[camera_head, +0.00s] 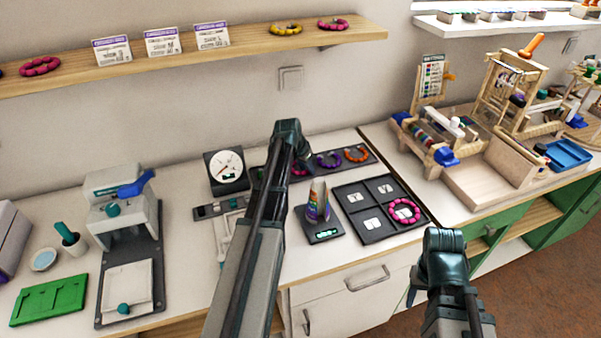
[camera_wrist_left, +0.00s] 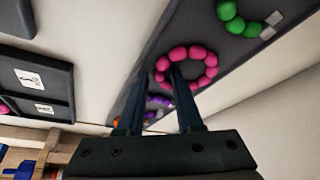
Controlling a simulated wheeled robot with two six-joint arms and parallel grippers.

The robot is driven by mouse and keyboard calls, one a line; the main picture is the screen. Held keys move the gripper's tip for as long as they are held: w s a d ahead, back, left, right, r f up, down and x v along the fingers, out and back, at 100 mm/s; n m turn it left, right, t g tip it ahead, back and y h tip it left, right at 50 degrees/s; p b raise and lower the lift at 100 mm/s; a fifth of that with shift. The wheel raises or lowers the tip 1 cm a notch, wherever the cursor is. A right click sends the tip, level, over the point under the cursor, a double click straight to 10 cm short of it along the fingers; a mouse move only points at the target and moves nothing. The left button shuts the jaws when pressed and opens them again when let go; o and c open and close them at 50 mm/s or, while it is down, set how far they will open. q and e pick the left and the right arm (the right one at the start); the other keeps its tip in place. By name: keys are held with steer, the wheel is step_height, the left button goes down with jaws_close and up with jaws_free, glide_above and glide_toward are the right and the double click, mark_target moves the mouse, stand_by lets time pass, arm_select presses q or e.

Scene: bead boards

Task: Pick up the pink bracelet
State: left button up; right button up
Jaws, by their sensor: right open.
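In the left wrist view a pink bracelet (camera_wrist_left: 209,60), a ring of round beads, lies on a dark display board (camera_wrist_left: 245,55). My left gripper (camera_wrist_left: 160,70) is open at it: one finger reaches over the ring's opening, the other is just outside the beads. I cannot tell whether the fingers touch it. In the head view my left gripper and arm (camera_head: 287,130) cover most of this bracelet on the board (camera_head: 345,168). Another pink bracelet (camera_head: 403,221) lies in a dark sectioned tray (camera_head: 357,234). My right gripper (camera_head: 413,292) hangs in front of the counter, apart from these things.
Purple (camera_head: 329,167) and orange (camera_head: 356,161) bracelets share the board; green beads (camera_wrist_left: 232,18) are there too. A rainbow cone (camera_head: 317,200) and a dial gauge (camera_head: 227,165) stand close to my left arm. A wooden shelf (camera_head: 235,52) is above.

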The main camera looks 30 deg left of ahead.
mark_target(306, 172)
arm_select(q)
steer(key=shift+r, duration=0.1)
jaws_close()
arm_select(e)
steer(key=shift+r, duration=0.1)
arm_select(q)
step_height(306, 172, up, 10)
steer(key=p, duration=1)
arm_select(e)
step_height(306, 172, up, 10)
